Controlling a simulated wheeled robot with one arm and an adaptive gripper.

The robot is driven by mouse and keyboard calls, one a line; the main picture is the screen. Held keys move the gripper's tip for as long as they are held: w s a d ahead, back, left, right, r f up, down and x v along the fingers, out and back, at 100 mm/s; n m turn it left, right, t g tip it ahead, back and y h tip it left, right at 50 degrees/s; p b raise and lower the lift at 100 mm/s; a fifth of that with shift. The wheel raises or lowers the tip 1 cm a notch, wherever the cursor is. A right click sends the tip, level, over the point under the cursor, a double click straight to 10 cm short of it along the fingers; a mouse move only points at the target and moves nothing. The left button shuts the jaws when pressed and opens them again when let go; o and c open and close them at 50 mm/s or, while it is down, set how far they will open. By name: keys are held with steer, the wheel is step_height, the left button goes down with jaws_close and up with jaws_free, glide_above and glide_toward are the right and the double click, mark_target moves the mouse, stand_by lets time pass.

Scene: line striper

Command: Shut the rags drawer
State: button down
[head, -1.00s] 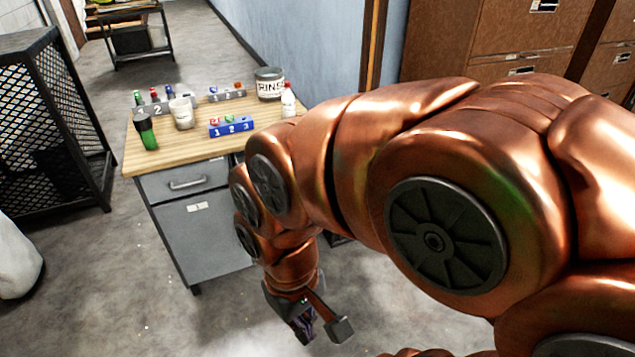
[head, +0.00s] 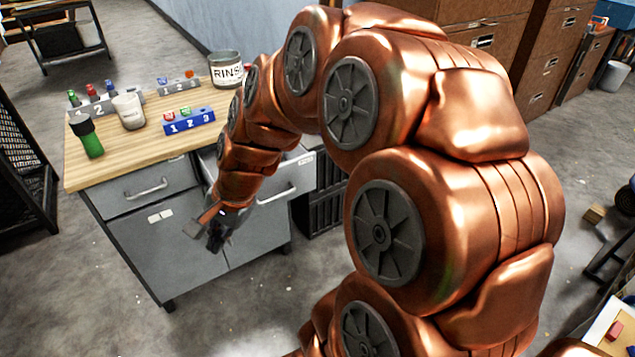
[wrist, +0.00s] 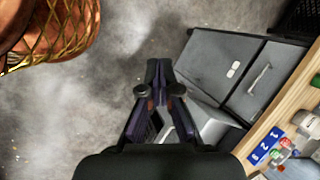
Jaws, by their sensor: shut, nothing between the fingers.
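The grey bench cabinet has a drawer (head: 275,199) on its right side that stands pulled out, with a bar handle on its front. Part of it is hidden behind my arm, and I cannot read a rags label. In the wrist view the pulled-out drawer (wrist: 212,124) shows just right of my fingers. The left drawer (head: 150,189) is flush with the cabinet. My gripper (head: 214,240) is shut and empty, pointing down, left of the open drawer's front in the picture. In the wrist view my gripper (wrist: 158,78) has its fingers together over the floor.
The wooden benchtop (head: 100,165) carries a green bottle (head: 88,137), a white cup (head: 129,111), a blue numbered block (head: 188,121) and a RINSE tin (head: 226,70). A dark mesh cage (head: 25,170) stands at left. The floor before the cabinet is clear.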

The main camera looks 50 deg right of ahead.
steer(key=w+d+f+m+t+b, duration=0.3)
steer(key=w+d+m, duration=0.2)
steer(key=d+m, duration=0.5)
steer(key=s+d+f+m+t+h+b, duration=0.1)
steer(key=s+d+f+m+h+b, duration=0.3)
steer(key=d, duration=0.6)
steer(key=s+d+f+m+t+p, duration=0.1)
steer(key=d+m, duration=0.5)
steer(key=d, duration=0.3)
steer(key=s+d+f+m+t+h+b, duration=0.1)
steer(key=s+d+f+m+h+b, duration=0.3)
steer(key=d, duration=0.6)
steer(key=y+p, duration=0.1)
steer(key=p, duration=0.1)
glide_toward(314, 176)
steer(key=shift+m, duration=0.4)
steer(key=shift+x, duration=3.15)
steer(key=shift+d+r, duration=0.1)
